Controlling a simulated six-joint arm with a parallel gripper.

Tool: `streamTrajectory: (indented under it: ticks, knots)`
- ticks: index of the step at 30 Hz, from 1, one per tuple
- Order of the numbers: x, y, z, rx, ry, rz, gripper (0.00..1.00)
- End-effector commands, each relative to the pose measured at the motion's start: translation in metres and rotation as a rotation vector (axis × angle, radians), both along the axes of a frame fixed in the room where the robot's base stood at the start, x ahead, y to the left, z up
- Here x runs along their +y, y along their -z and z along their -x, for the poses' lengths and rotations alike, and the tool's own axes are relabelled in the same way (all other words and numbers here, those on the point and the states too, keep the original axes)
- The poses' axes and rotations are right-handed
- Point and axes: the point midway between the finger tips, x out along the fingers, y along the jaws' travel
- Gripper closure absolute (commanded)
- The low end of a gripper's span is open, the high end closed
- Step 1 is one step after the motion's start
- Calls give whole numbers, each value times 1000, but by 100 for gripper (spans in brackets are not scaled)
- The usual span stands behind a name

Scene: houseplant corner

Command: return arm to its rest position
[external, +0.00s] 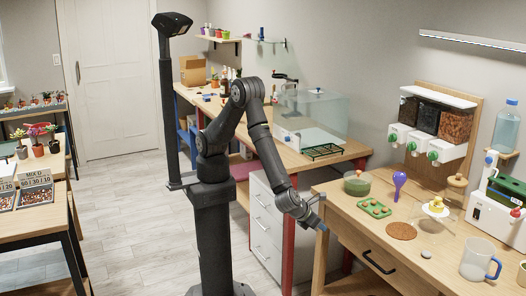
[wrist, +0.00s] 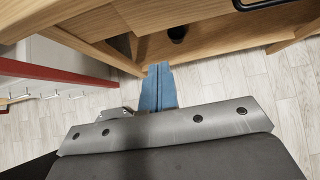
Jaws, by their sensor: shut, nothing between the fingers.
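My gripper (external: 322,227) hangs low at the left front edge of the wooden workbench (external: 345,190) in the external view.
On the workbench stand a green tray (external: 374,208), a purple scoop (external: 399,182), a glass mug (external: 477,260) and several dispensers (external: 432,125). A white drawer cabinet (external: 262,222) with red posts is left of my gripper. Open floor (external: 130,220) lies left of my column.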

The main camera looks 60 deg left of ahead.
Motion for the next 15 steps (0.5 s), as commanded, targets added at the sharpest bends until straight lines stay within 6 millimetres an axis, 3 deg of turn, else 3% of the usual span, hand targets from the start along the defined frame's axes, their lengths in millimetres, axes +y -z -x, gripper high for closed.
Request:
streamTrajectory:
  ticks: [9,15]
  knots:
    - [0,2,-2,0,-1,-1,100]
    - [1,18,-18,0,-4,-2,100]
